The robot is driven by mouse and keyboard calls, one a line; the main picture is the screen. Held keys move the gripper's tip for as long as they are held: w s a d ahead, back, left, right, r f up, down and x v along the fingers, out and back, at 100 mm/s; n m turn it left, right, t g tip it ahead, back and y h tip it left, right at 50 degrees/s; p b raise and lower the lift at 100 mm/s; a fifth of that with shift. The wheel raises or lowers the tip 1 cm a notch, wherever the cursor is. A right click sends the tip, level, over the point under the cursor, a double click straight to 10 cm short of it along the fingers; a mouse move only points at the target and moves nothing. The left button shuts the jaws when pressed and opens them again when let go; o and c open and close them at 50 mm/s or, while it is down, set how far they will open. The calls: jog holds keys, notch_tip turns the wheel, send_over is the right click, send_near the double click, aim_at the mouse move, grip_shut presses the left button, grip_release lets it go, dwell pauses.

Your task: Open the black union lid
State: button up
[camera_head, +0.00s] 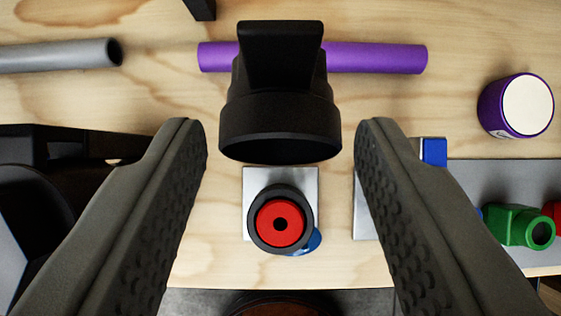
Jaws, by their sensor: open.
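The black lid (281,113) is in the upper middle of the view. It has a round skirt with a dark opening facing the bottom of the picture and a flat tab (280,55) on its upper side. I cannot tell what it is attached to or rests on. My gripper (281,128) is open and empty. Its two ridged fingers reach in from the lower left and lower right, with their tips either side of the lid's skirt and a gap on both sides. The fingers do not appear to touch it.
Below the lid, a red disc in a black ring (281,223) sits on a silver plate (308,180). A purple tube (380,57) lies behind the lid, a grey pipe (60,55) at left. A purple-and-white container (517,106) and green fitting (515,226) are at right.

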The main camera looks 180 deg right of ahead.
jog(key=v, duration=1.6)
jog(key=shift+r, duration=0.25)
jog(key=shift+s, duration=0.15)
